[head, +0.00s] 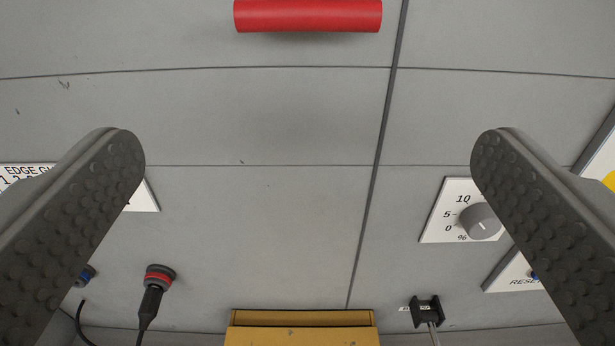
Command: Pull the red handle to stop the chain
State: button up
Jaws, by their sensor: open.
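The red handle (308,16) is a horizontal red cylinder at the top middle of the head view, in front of a grey panel. The top frame edge partly cuts it off, so its mounting is hidden. My gripper (308,155) is open, with its two dark studded fingers wide apart at left and right. Nothing is between the fingers but the bare panel behind. The handle lies above the fingertips in the picture, apart from both. No chain shows.
The grey panel (260,220) carries a dial (480,222) at right and a plugged black connector with a red ring (159,277) at lower left. A yellow block (303,329) sits at the bottom middle. A small black clip (425,312) is right of it.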

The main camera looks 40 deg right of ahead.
jog(key=shift+v, duration=2.4)
